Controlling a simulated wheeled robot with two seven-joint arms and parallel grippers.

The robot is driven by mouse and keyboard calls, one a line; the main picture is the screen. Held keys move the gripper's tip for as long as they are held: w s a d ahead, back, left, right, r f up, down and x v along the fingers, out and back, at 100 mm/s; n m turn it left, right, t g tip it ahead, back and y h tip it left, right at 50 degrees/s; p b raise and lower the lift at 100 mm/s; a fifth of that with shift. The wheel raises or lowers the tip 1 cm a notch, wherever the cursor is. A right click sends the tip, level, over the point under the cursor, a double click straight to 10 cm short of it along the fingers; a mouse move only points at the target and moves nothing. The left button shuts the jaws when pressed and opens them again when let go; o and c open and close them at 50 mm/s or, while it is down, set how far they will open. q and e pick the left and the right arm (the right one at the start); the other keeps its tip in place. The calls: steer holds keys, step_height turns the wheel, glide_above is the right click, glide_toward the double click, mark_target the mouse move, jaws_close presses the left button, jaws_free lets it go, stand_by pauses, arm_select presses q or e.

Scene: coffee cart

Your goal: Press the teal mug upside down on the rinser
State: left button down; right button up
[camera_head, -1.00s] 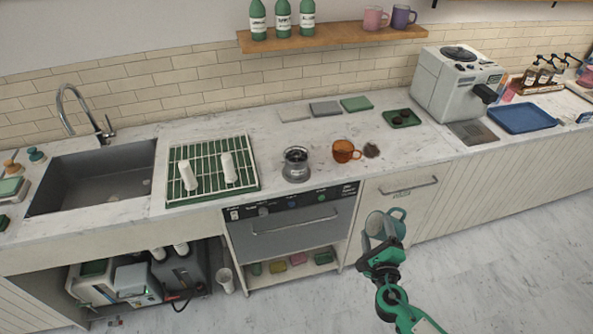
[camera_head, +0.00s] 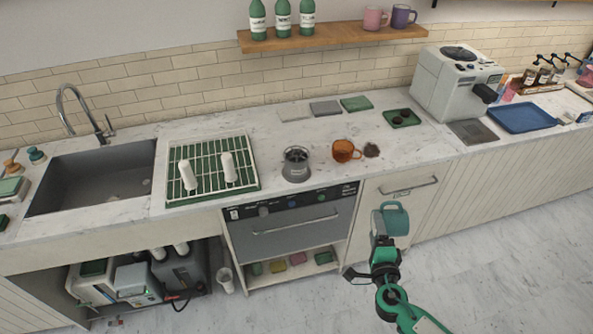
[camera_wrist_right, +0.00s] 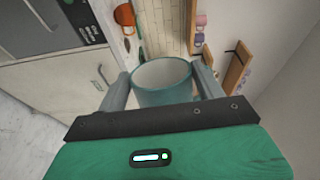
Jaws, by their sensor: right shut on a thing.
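The teal mug (camera_head: 396,219) is held by my right gripper (camera_head: 384,240), in the air in front of the counter's front edge. In the right wrist view the mug (camera_wrist_right: 163,96) sits between the two fingers of the gripper (camera_wrist_right: 162,84), its pale inside showing through the open rim. In the head view its handle shows on the near right side; the mug is not upside down. A round steel and glass piece with a dark top (camera_head: 296,163) stands near the counter's front edge; it may be the rinser, but I cannot be sure. My left gripper is not in view.
An orange mug (camera_head: 345,150) and a dark round item (camera_head: 371,150) stand right of the steel piece. A wire rack (camera_head: 250,190) with two white bottles lies to its left. The sink (camera_head: 90,185) is farther left. A white machine (camera_head: 440,85) stands at back right.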

steer(key=shift+w+a+r+n, duration=0.25)
steer(key=shift+a+n, duration=0.15)
steer(key=shift+n, duration=0.1)
steer(key=shift+s+d+n, duration=0.1)
steer(key=shift+n, duration=0.5)
steer(key=shift+d+f, duration=0.1)
steer(key=shift+d+n, duration=0.2)
steer(key=shift+n, duration=0.1)
steer(key=shift+a+n, duration=0.25)
steer(key=shift+n, duration=0.05)
